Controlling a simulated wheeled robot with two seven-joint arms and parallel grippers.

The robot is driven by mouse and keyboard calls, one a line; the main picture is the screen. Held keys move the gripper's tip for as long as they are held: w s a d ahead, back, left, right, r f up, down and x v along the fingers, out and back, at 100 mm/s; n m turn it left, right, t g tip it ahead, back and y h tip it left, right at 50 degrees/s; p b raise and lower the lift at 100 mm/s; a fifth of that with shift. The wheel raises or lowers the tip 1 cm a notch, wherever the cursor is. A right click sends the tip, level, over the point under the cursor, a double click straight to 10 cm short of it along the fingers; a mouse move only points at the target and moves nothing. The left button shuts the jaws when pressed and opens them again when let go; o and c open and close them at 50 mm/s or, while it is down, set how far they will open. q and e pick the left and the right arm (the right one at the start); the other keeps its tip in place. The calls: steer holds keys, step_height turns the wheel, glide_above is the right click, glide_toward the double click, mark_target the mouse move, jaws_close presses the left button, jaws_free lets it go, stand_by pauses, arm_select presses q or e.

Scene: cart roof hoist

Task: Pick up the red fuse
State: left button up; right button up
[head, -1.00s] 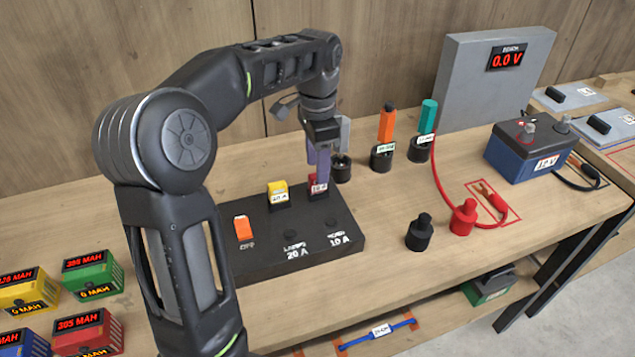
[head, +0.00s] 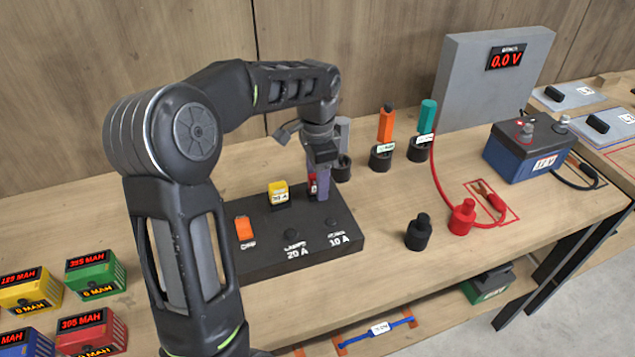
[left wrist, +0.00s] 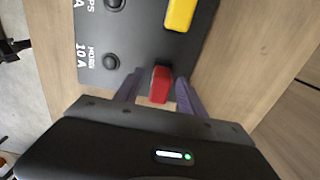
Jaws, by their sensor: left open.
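The red fuse (head: 312,184) stands at the back right of the black fuse panel (head: 262,258), partly hidden by my gripper. My left gripper (head: 319,187) reaches down over it with its purple fingers low, near the panel top. In the left wrist view the red fuse (left wrist: 160,84) lies between the two open fingertips (left wrist: 157,92), one on each side. Small gaps seem to show beside it. My right gripper is in neither view.
A yellow fuse (head: 278,194) stands left of the red one, and an orange switch (head: 243,228) sits on the panel's left. Close behind is a black holder with a grey piece (head: 342,165).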

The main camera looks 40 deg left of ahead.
arm_select(q)
steer(key=shift+c, duration=0.5)
jaws_close()
stand_by(0.8)
